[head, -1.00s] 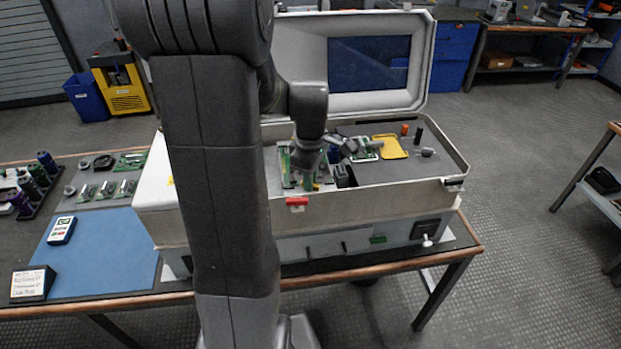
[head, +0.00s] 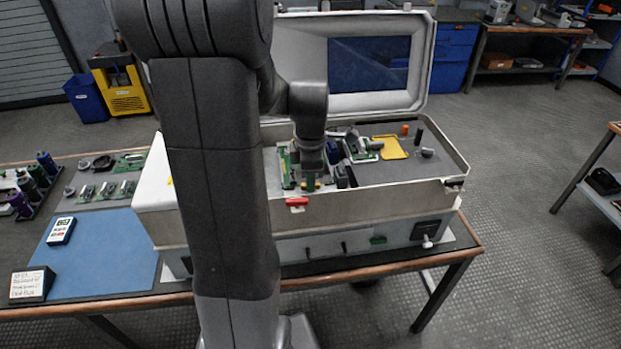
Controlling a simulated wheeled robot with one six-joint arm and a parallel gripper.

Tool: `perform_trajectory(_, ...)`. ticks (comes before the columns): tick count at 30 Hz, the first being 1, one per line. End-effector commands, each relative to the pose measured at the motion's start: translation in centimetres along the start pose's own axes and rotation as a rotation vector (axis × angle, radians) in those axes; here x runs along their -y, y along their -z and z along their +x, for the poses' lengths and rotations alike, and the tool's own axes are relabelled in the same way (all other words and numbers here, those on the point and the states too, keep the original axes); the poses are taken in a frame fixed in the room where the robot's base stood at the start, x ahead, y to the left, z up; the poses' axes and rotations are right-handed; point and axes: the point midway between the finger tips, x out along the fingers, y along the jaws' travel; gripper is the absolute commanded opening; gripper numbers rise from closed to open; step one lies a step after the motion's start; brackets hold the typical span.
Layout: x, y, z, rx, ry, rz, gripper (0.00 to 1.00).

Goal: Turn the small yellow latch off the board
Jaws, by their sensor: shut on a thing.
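The green board (head: 287,172) lies in the left part of the open case, mostly behind my arm's end. My gripper (head: 310,184) points down at the board's near right part, close to the case's front wall. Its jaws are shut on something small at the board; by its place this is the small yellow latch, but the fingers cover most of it. I cannot tell the latch's angle from this view.
The case (head: 370,202) stands on a table with its lid (head: 318,60) raised behind. A red latch (head: 297,202) is on its front wall. A second green board (head: 359,151), a yellow tray (head: 388,147) and small dark parts lie right of my gripper.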

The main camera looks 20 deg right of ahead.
Motion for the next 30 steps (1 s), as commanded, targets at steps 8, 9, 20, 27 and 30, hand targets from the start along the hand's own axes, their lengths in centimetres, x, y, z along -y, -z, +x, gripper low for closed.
perform_trajectory(8, -0.1, 0.0, -0.1, 0.0, -0.003, 0.0, 0.0)
perform_trajectory(9, -0.1, 0.0, -0.1, 0.0, -0.003, 0.0, 0.0)
perform_trajectory(20, 0.0, 0.0, -0.1, 0.0, -0.001, 0.001, 0.34)
perform_trajectory(27, -0.1, 0.0, -2.1, 0.001, -0.005, 0.001, 0.34)
perform_trajectory(30, -0.1, 0.0, -4.2, 0.001, -0.007, 0.001, 0.34)
